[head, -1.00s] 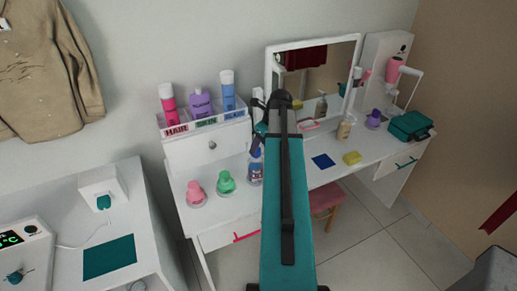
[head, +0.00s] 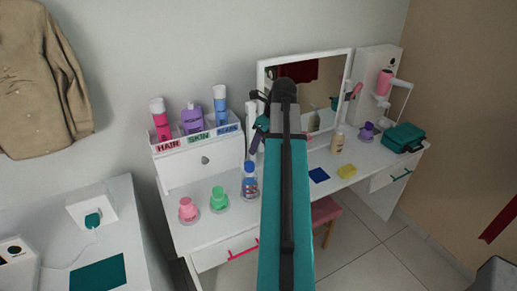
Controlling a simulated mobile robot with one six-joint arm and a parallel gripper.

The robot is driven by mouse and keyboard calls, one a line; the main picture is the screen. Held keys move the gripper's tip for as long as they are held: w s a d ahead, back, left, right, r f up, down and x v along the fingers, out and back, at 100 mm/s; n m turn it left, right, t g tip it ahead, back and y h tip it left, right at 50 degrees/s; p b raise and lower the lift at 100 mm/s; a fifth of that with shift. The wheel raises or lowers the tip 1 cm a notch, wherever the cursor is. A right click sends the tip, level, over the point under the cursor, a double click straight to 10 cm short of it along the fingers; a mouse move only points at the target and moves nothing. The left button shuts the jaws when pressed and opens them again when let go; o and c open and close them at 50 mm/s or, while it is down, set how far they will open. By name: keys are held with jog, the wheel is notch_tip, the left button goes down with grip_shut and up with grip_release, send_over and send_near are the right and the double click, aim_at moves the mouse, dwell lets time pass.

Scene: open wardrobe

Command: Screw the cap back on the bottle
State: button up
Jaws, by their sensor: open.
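A small clear bottle (head: 250,187) with blue contents or markings stands upright on the white dressing table, just left of my arm. A blue cap (head: 249,166) sits on its top; whether it is screwed tight cannot be told. My gripper (head: 254,146) is open, a little above the cap and apart from it. It is partly hidden behind my arm, and its fingertips are small in view.
A pink bottle (head: 188,210) and a green bottle (head: 219,199) stand left of it. Behind is a labelled organizer (head: 200,160) holding several bottles.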

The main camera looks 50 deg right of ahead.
jog(key=shift+s+r, duration=0.15)
jog(key=shift+r, duration=0.2)
jog(key=shift+s, duration=0.1)
dwell(0.8)
